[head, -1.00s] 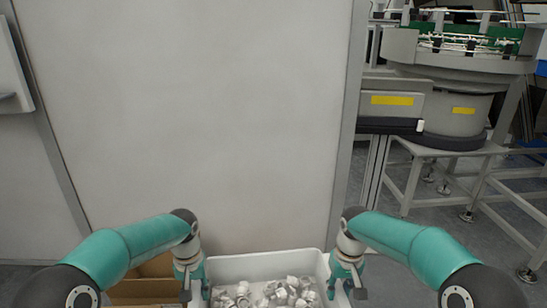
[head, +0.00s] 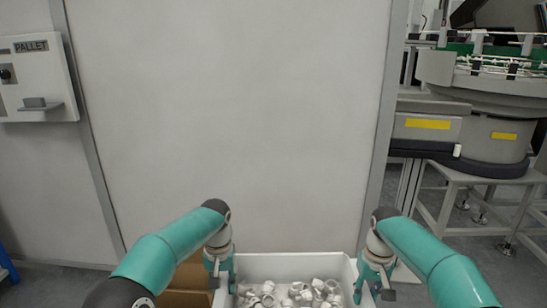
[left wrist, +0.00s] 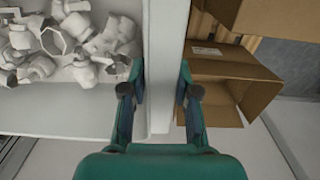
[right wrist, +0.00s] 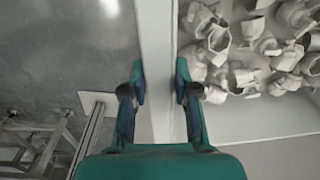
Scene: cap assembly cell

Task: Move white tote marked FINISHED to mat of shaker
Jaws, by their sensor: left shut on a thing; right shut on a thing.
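The white tote (head: 285,262) is at the bottom middle of the head view, with several white and grey cap parts (head: 290,292) in it. No FINISHED marking shows. My left gripper (head: 222,285) is shut on the tote's left wall; in the left wrist view its fingers (left wrist: 160,92) straddle the wall (left wrist: 160,120). My right gripper (head: 376,283) is shut on the opposite wall; in the right wrist view its fingers (right wrist: 160,92) straddle that wall (right wrist: 158,40). The tote's lower part is out of view. I cannot make out the shaker's mat.
An open cardboard box (left wrist: 225,75) is just beside the tote's left wall. A large pale panel (head: 230,120) stands ahead. A round feeder machine (head: 485,110) on a grey stand is at right. A PALLET control box (head: 38,75) hangs at left. Grey floor (head: 65,280) shows at lower left.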

